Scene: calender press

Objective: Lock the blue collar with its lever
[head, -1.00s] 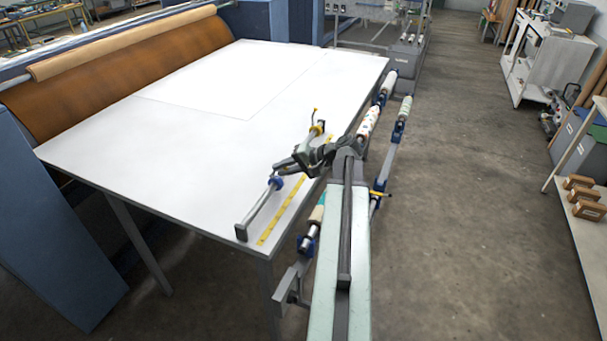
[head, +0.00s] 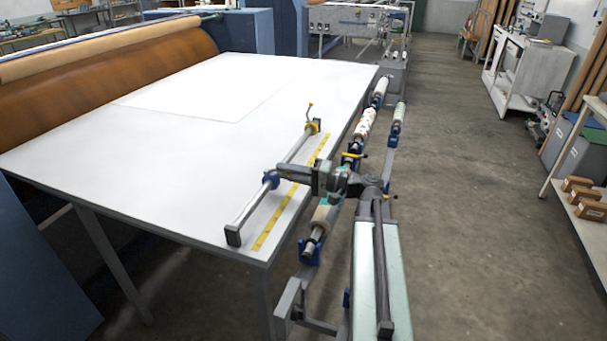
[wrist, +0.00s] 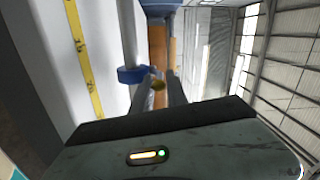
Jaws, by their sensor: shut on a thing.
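A grey bar lies along the right edge of the white table (head: 190,180). The blue collar (head: 271,180) sits around the bar, towards its near end; it also shows in the wrist view (wrist: 131,75). My gripper (head: 283,172) reaches in from the right at the collar. In the wrist view its fingers (wrist: 157,92) are shut around a small yellow tip (wrist: 158,85) beside the collar, which looks like the lever's knob. The gripper hides most of the lever, and its angle cannot be told. A yellow collar (head: 314,127) with an upright lever is farther along the bar.
A yellow measuring strip (head: 293,189) lies on the table right of the bar. Rollers on a rack (head: 364,124) stand beside the table's right edge, below my arm. The table's left part is clear. Open floor lies to the right.

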